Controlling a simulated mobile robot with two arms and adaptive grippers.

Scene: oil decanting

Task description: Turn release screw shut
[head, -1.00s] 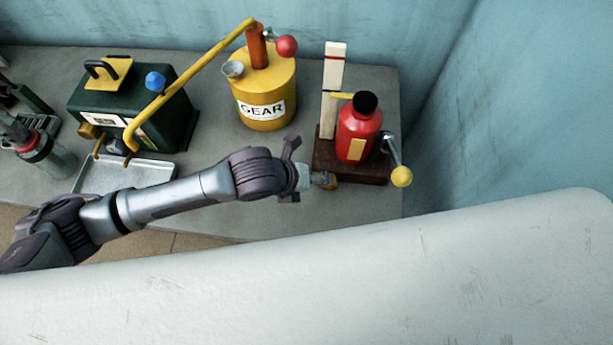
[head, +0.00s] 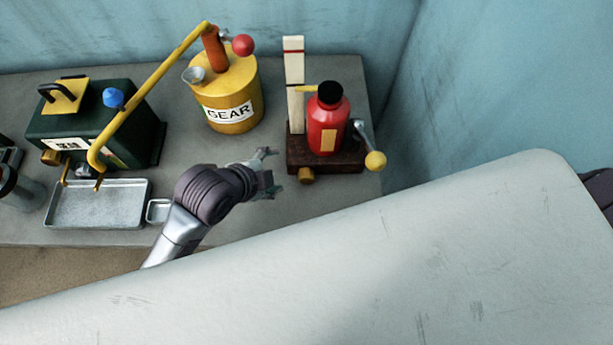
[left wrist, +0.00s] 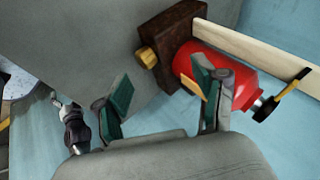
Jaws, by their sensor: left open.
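The release screw is a small brass-yellow knob (head: 306,175) low on the front of the dark brown base (head: 345,161) under the red bottle (head: 327,122). The knob also shows in the left wrist view (left wrist: 148,57). My left gripper (head: 269,171) is open and empty, just left of the knob and apart from it. In the left wrist view, its two green-padded fingers (left wrist: 162,100) are spread, with the knob beyond them. What looks like my right gripper (left wrist: 75,125) shows small and dark at the lower left there; its jaws are unclear.
A yellow GEAR can (head: 232,95) stands behind my left gripper. A crank with a yellow ball (head: 375,161) sticks out right of the base. A green box (head: 95,125) and a metal tray (head: 60,212) are at the left. The blue wall (head: 480,90) is at the right.

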